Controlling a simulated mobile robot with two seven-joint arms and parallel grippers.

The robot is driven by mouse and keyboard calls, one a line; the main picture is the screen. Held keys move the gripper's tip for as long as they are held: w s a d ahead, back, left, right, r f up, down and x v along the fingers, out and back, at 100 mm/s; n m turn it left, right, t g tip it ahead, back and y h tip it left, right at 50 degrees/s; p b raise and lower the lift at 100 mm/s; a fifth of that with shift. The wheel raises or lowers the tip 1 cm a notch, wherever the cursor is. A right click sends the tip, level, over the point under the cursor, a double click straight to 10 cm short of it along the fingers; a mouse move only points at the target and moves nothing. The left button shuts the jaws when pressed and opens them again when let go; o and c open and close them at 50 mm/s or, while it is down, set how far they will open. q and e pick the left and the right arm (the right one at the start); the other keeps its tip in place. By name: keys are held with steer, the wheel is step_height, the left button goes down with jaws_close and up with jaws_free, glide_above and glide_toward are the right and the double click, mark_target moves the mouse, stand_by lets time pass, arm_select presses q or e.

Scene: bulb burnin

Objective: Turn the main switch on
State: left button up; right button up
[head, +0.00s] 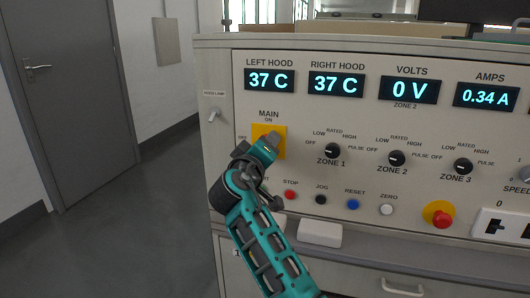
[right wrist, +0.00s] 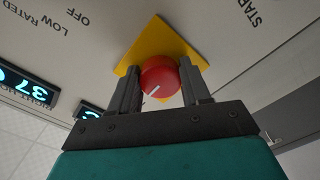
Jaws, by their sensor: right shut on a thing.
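The main switch is a red knob (right wrist: 160,77) on a yellow plate (right wrist: 132,57), seen close up in the right wrist view. My right gripper (right wrist: 160,85) has one finger on each side of the knob and is shut on it. The knob's white mark points toward the displays, up the panel. In the head view the yellow plate (head: 281,131) is under the labels MAIN and ON, with OFF at its left. My right gripper (head: 268,142) covers the knob there. My left gripper is not in view.
The panel (head: 300,110) has lit displays (head: 336,83), zone knobs (head: 332,151), buttons (head: 353,204) and a red emergency stop (head: 440,214) right of the switch. A pale block (head: 320,232) sits on the ledge below. The floor at left is clear before a grey door (head: 75,90).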

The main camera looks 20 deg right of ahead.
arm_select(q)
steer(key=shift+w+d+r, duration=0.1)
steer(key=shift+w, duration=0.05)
arm_select(e)
steer(key=shift+f, duration=0.2)
steer(key=o, duration=1)
steer(key=shift+r, duration=0.15)
